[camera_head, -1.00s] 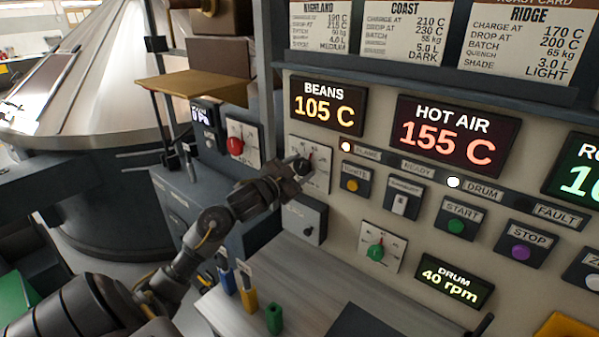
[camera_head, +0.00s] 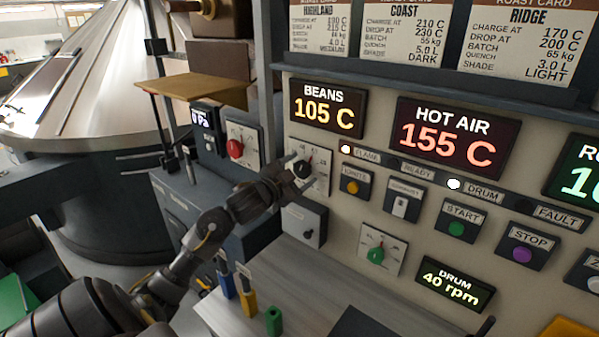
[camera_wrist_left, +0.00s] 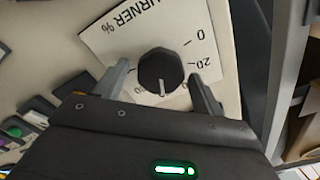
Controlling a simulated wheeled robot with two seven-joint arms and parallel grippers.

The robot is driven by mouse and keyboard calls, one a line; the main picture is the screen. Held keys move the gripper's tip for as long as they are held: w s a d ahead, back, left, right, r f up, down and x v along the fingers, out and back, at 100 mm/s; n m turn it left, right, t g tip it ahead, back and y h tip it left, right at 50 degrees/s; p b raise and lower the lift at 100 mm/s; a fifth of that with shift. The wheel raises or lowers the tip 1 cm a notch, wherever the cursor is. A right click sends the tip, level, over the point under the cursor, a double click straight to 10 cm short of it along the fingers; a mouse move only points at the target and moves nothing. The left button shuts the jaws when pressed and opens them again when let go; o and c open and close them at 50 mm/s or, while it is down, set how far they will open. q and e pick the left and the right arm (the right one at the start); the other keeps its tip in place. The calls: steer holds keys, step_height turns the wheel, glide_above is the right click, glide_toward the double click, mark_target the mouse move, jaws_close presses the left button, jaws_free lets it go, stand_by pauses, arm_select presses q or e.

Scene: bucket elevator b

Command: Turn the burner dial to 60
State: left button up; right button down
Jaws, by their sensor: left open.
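The burner dial (camera_head: 302,168) is a black round knob on a white scale plate (camera_head: 323,160) below the BEANS display. In the left wrist view the dial (camera_wrist_left: 160,70) shows a white pointer line, and the plate (camera_wrist_left: 120,35) reads BURNER % with 0 and 20 legible. The other numbers are partly hidden by my gripper. My left gripper (camera_head: 300,174) is open at the dial, with a finger on each side; the left wrist view shows gaps between the fingers (camera_wrist_left: 160,86) and the knob. My right gripper is not in view.
An ignite button (camera_head: 353,186) and a cooldown-style switch (camera_head: 401,203) sit right of the dial. A grey box with a lever (camera_head: 305,221) is just below. A green knob (camera_head: 375,255) is lower right. A red knob (camera_head: 235,148) is left.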

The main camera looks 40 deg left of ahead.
arm_select(q)
steer(key=s+b, duration=0.2)
steer(key=s, duration=0.9)
steer(key=shift+w+d, duration=0.1)
